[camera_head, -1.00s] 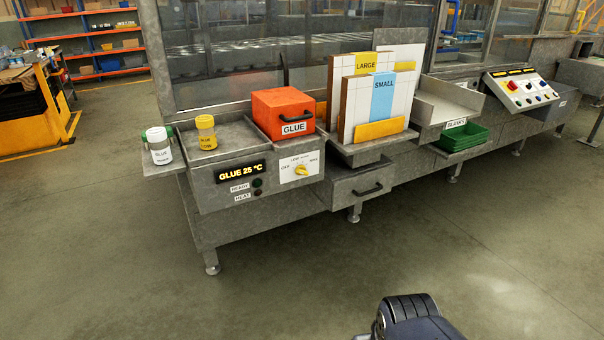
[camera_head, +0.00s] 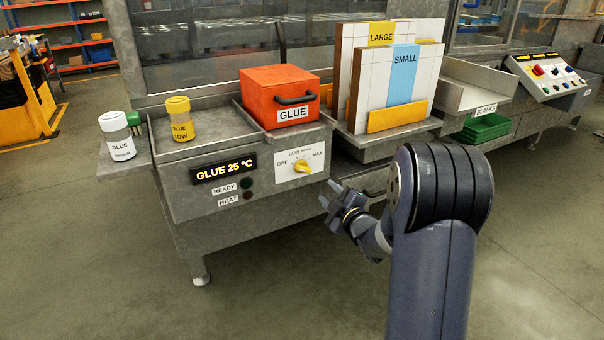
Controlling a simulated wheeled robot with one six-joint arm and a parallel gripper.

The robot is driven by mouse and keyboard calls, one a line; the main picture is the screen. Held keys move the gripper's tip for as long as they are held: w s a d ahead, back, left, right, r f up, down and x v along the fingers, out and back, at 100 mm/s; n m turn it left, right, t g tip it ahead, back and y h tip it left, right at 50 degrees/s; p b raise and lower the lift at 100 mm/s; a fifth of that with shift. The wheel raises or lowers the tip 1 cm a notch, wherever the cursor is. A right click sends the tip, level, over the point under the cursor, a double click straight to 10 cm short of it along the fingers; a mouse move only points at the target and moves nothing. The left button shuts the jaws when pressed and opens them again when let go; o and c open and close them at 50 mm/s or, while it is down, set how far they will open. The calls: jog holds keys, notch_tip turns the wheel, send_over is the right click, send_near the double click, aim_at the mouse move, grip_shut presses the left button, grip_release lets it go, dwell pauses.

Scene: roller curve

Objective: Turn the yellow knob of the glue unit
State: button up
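The glue unit (camera_head: 240,190) is a grey metal cabinet with a front display (camera_head: 224,168) reading "GLUE 25 °C". Its yellow knob (camera_head: 303,167) sits on a white dial plate (camera_head: 299,160) marked OFF, LOW, a small middle label and MAX. I cannot tell exactly which mark the knob points at. The READY lamp (camera_head: 246,183) and HEAT lamp (camera_head: 248,194) look dark. My gripper (camera_head: 329,193) is a little right of and below the knob in the picture, apart from it. Its two fingers are spread with nothing visible between them.
A red GLUE box (camera_head: 279,91) stands on the unit, with a yellow jar (camera_head: 180,119) and a white jar (camera_head: 117,137) to its left. Panels marked LARGE and SMALL (camera_head: 403,78) stand to the right. A drawer handle lies behind my gripper. The floor in front is clear.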

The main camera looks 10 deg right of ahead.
aim_at(305, 171)
jog(key=shift+n+t+y, duration=0.3)
jog(key=shift+n+y, duration=0.2)
jog(key=shift+y, duration=0.1)
jog(key=x, duration=1.2)
jog(key=shift+w+a+f, duration=0.1)
jog(key=shift+w+f, duration=0.05)
jog(key=shift+f, duration=0.1)
jog(key=shift+c, duration=0.2)
grip_shut()
